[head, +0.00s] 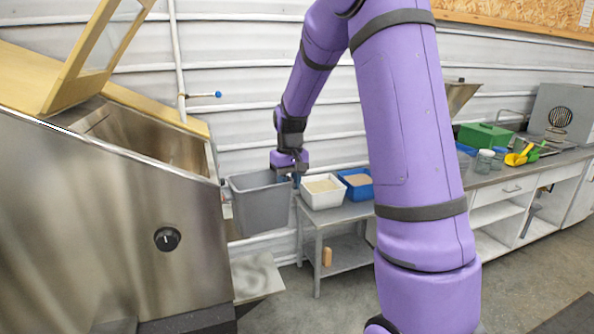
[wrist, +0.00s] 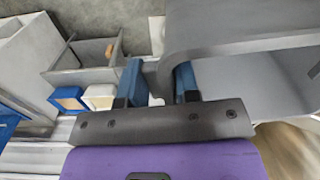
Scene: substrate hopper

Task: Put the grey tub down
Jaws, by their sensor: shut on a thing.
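The grey tub (head: 262,208) hangs upright in the head view, between the steel hopper and a small side table. My gripper (head: 289,176) is shut on the tub's right rim. In the wrist view my gripper's two blue fingers (wrist: 158,84) straddle the edge of the grey tub (wrist: 235,32), which fills the upper right. The tub's underside seems clear of any support, though the exact gap is hard to tell.
The steel hopper (head: 120,215) with its raised lid stands left. A low steel ledge (head: 257,277) is below the tub. The grey side table (head: 345,213) holds a white tub (head: 322,193) and a blue tub (head: 358,190). A cluttered counter (head: 510,175) runs along the right.

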